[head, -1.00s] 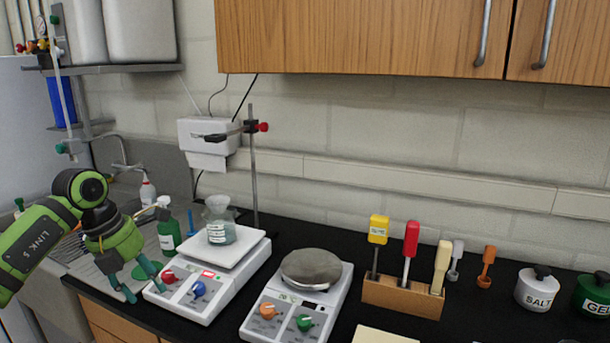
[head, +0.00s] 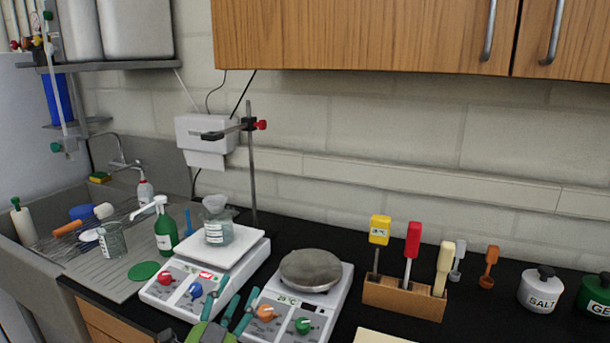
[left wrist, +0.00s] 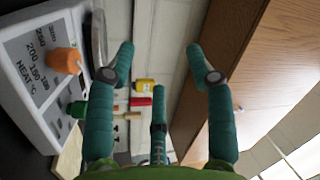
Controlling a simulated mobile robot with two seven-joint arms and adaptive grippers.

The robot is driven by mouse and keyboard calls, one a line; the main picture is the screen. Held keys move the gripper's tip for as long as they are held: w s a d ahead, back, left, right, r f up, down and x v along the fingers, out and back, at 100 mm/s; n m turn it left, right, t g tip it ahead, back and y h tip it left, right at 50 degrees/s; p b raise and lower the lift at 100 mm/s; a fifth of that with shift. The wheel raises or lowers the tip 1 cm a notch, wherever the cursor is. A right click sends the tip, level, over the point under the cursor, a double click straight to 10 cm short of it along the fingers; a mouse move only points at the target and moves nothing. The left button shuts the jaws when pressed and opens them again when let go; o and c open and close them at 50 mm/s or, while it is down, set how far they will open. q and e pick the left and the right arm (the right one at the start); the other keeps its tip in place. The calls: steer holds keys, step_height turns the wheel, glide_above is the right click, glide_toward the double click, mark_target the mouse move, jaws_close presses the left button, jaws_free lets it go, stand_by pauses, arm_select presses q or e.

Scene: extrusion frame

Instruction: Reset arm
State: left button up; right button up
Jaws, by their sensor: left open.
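My left gripper (head: 236,300) is at the bottom edge of the head view, low in front of the two hotplates. In the left wrist view its teal fingers (left wrist: 160,62) are spread wide with nothing between them. The hotplate with the round metal top (head: 311,271) is right beside it; its white panel also shows at the left of the left wrist view (left wrist: 45,75). My right gripper is not in view.
The left hotplate (head: 170,290) carries a beaker (head: 217,228). Behind it is a stand with a clamp (head: 251,175). A wooden rack (head: 403,298) holds several tools. A salt jar (head: 541,290) stands right. The sink (head: 30,262) is left. Wall cupboards (head: 365,38) hang above.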

arm_select(q)
steer(key=s+a+f+n+g+y, duration=0.2)
steer(key=s+a+f+n+y, duration=0.1)
steer(key=f, duration=0.3)
steer(key=s+a+f+n+g+y, duration=0.2)
steer(key=s+a+f+n+g, duration=0.1)
steer(key=f+n, duration=0.15)
steer(key=s+f+n+g, duration=0.2)
steer(key=s+f+g, duration=0.5)
steer(key=s, duration=0.5)
steer(key=s+f+n+g, duration=0.2)
steer(key=s+f+g, duration=0.2)
steer(key=s+f, duration=0.7)
steer(key=s+f+g, duration=0.1)
steer(key=s+f, duration=0.1)
steer(key=f, duration=0.9)
steer(key=s+f+g, duration=0.1)
steer(key=s+f, duration=0.1)
steer(key=f, duration=0.9)
steer(key=s+a+f, duration=0.3)
steer(key=s+f, duration=1)
steer(key=s, duration=0.2)
steer(key=shift+a+m+g, duration=0.2)
steer(key=shift+m+g, duration=0.15)
steer(key=shift+g, duration=0.05)
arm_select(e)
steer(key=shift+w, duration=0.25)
arm_select(q)
steer(key=shift+c, duration=0.2)
steer(key=shift+a+r, duration=0.1)
